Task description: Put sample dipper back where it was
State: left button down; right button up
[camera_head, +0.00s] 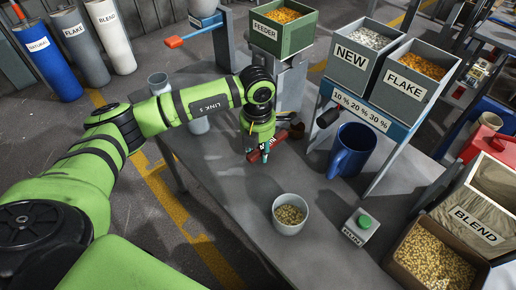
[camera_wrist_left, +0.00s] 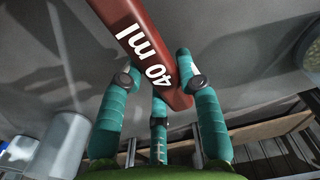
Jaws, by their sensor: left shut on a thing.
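In the left wrist view the handle (camera_wrist_left: 135,30) reads "40 ml". My left gripper (camera_head: 262,150) is shut on this handle, with its teal fingers (camera_wrist_left: 158,95) around it. It holds the dipper over the grey table, left of the rack. How high above the table it is, I cannot tell. My right gripper is not in view.
A blue mug (camera_head: 352,150) stands by the rack. A white bowl of pellets (camera_head: 290,214) and a green RUN button (camera_head: 364,222) are nearer. NEW (camera_head: 350,54) and FLAKE (camera_head: 403,88) bins sit above. The BLEND crate (camera_head: 476,226) is right. The table's left front is clear.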

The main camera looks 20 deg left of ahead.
pick_arm(q)
jog(key=shift+f, duration=0.1)
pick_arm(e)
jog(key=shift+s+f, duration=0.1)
pick_arm(q)
jog(key=c, duration=0.9)
grip_release()
jog(key=shift+r, duration=0.2)
notch_tip(320, 180, up, 6)
jog(key=shift+r, duration=0.1)
notch_tip(320, 180, up, 6)
jog(key=shift+f+b, duration=0.15)
jog(key=shift+b, duration=0.15)
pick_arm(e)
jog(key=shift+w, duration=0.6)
pick_arm(q)
jog(key=shift+s, duration=0.1)
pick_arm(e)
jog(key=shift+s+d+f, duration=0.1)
